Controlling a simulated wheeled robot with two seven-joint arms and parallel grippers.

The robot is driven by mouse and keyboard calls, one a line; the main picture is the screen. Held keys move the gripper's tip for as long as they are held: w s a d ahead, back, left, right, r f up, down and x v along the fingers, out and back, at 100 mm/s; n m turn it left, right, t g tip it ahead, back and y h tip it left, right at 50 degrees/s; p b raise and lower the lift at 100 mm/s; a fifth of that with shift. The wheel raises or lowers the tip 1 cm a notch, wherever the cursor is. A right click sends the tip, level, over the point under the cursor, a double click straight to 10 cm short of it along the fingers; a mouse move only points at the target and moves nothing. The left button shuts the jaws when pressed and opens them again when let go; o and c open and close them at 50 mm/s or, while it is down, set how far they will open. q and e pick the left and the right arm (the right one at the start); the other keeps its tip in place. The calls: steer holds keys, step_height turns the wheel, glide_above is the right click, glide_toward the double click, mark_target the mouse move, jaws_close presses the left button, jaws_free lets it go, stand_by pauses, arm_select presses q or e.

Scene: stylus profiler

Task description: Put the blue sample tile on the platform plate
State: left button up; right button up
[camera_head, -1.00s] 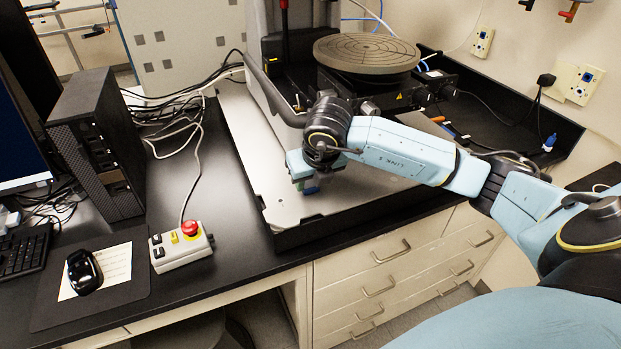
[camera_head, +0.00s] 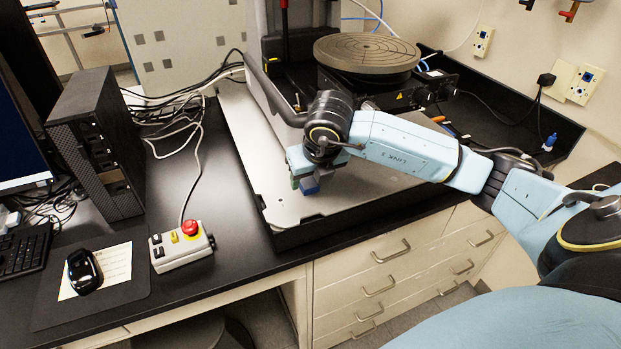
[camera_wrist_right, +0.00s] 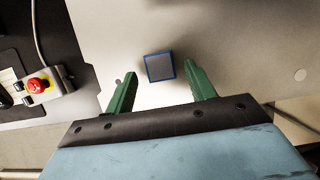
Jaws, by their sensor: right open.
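The blue sample tile (camera_wrist_right: 159,67), a small square with a grey face and blue edges, lies on the pale metal base of the profiler in the right wrist view. In the head view it shows as a small blue patch (camera_head: 310,186) beside my fingers, partly hidden. My right gripper (camera_wrist_right: 160,73) is open, its two green fingers pointing toward the tile, one on each side and apart from it. It also shows in the head view (camera_head: 303,183), low over the base. The platform plate (camera_head: 367,55), a round grooved grey disc, stands raised behind my right arm and is empty.
A control box (camera_head: 181,246) with a red button sits on the black bench to the left. The profiler column rises behind the base (camera_head: 252,143). A computer tower (camera_head: 95,145), mouse (camera_head: 83,271) and keyboard stand at far left. The base's front-left area is clear.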

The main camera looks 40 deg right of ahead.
steer(key=v, duration=1)
steer(key=shift+s+r, duration=0.25)
steer(key=shift+r, duration=0.05)
